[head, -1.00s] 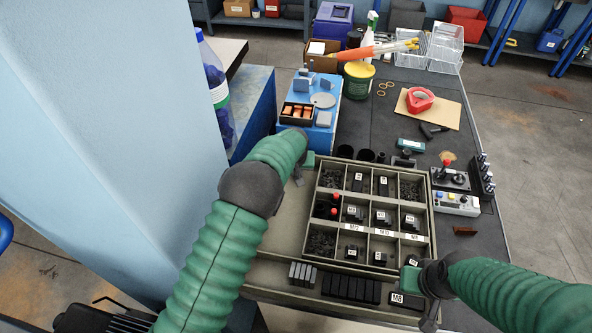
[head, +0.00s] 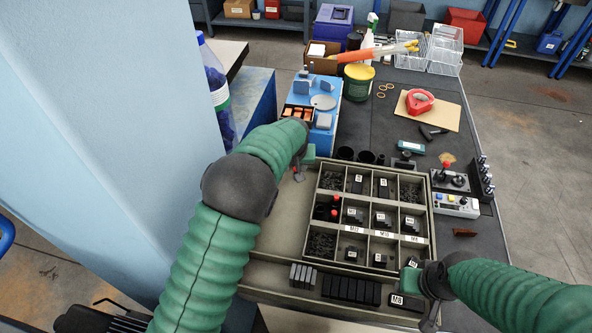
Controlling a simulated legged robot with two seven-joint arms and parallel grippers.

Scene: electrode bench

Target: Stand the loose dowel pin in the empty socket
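I cannot make out a loose dowel pin or an empty socket; they are hidden or too small to tell. My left gripper (head: 303,168) is at the upper left corner of the compartment tray (head: 302,222), in front of the blue fixture (head: 326,140). A small grey piece with a reddish spot shows at its fingers, but I cannot tell whether it is held. My forearm covers the lower left of the fixture, which carries a round grey disc (head: 323,102) and orange blocks (head: 297,111). My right gripper (head: 422,300) is low at the tray's front right corner, beside a block marked M8 (head: 398,301); its fingers are unclear.
The tray holds small dark parts and two red-topped pieces (head: 335,205). Dark cups (head: 366,157) stand behind it. A control box (head: 455,205) is on the right. A yellow-lidded tub (head: 358,82) and a red tape dispenser (head: 420,100) stand farther back. Dark mat between is partly clear.

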